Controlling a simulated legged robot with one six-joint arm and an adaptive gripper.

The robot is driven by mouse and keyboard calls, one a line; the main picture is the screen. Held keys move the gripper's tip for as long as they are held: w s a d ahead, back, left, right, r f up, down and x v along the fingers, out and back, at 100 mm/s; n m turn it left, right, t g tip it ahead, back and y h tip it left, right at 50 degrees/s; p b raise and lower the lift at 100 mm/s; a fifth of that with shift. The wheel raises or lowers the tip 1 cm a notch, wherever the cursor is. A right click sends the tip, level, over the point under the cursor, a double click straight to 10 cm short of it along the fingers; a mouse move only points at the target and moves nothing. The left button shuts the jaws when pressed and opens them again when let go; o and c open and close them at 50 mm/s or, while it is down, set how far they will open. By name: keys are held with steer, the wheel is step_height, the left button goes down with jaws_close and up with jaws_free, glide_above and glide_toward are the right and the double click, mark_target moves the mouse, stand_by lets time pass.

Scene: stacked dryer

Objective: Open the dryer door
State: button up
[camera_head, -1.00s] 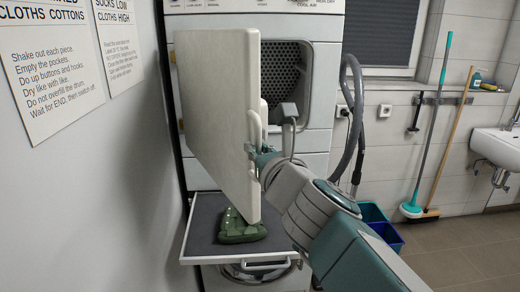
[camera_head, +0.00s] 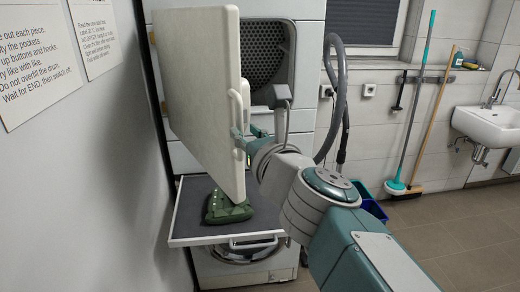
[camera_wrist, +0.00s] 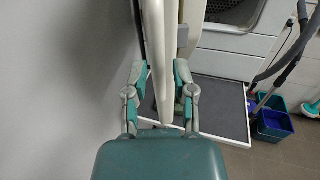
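The dryer door (camera_head: 195,95), a thick cream panel, stands swung wide open, nearly edge-on to me, left of the dark perforated drum opening (camera_head: 262,62). A pale handle (camera_head: 240,160) shows along its free edge. My gripper (camera_head: 246,138) is at that edge, with a finger on either side of the panel. In the wrist view the door edge (camera_wrist: 158,60) runs between my spread fingers (camera_wrist: 160,85). The fingers lie close to the panel, but firm contact cannot be seen. Part of the opening is hidden behind the door and my arm.
A pull-out shelf (camera_head: 190,228) below the door holds a green object (camera_head: 226,208). A grey wall with signs (camera_head: 60,50) is close on the left. A grey hose (camera_head: 335,95) hangs right of the dryer. Blue bins (camera_head: 370,205), brooms and a sink (camera_head: 490,125) stand farther right.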

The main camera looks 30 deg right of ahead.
steer(key=s, duration=0.9)
steer(key=shift+s+a+f, duration=0.1)
